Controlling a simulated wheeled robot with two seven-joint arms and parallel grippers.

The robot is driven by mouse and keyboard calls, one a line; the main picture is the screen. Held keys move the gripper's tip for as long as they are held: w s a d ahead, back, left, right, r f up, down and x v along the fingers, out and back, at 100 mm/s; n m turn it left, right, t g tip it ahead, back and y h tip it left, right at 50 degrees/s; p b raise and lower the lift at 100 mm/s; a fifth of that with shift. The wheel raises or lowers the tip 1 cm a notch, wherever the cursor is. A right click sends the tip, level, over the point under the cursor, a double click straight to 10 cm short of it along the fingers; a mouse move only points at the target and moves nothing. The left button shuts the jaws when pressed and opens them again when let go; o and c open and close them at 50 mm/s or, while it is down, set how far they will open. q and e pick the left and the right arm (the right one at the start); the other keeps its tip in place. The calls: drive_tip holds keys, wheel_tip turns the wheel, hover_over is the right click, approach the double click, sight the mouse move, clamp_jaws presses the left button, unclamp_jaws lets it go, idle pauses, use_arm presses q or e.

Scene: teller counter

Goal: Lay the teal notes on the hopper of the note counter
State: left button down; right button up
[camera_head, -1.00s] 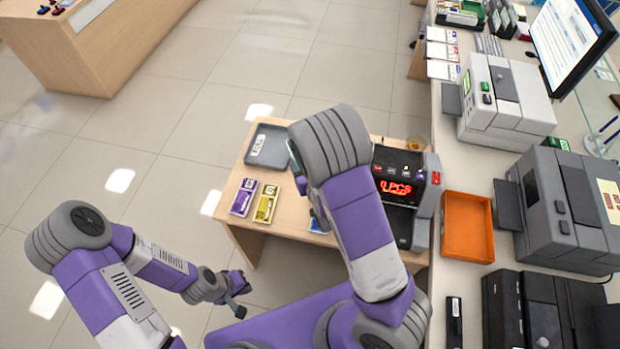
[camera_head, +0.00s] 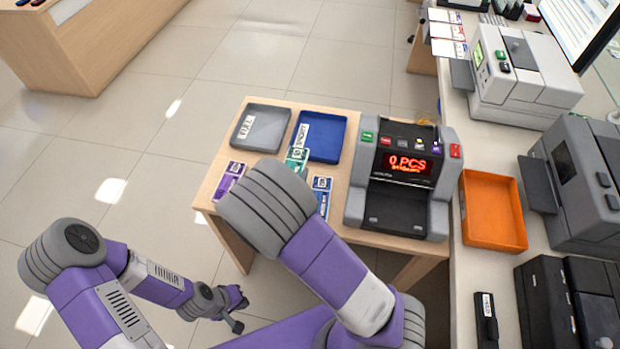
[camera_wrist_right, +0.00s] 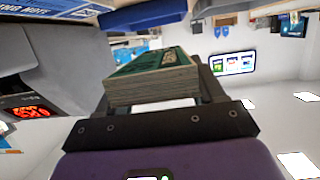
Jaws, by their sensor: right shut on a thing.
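The teal notes (camera_wrist_right: 150,78) are a thick banded bundle between the fingers of my right gripper (camera_wrist_right: 155,100) in the right wrist view. In the head view a teal edge (camera_head: 297,157) shows past my right forearm, which hides the right gripper. The note counter (camera_head: 403,178) stands on the small wooden table, to the right of my right arm. Its red display reads 0 PCS, and its dark hopper (camera_head: 398,210) looks empty. My left gripper (camera_head: 236,308) is low at the left, away from the table, with its fingers apart and empty.
A grey tray (camera_head: 243,141) and a blue tray (camera_head: 340,141) lie at the table's back. Purple notes (camera_head: 228,180) and blue notes (camera_head: 322,190) lie in front of them. An orange tray (camera_head: 493,240) sits on the counter at the right, beside grey machines (camera_head: 572,215).

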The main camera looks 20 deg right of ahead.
wheel_tip(320, 180, down, 8)
drive_tip(key=b, duration=0.2)
drive_tip(key=shift+r+b, duration=0.15)
drive_tip(key=shift+b, duration=0.25)
drive_tip(key=o, duration=0.8)
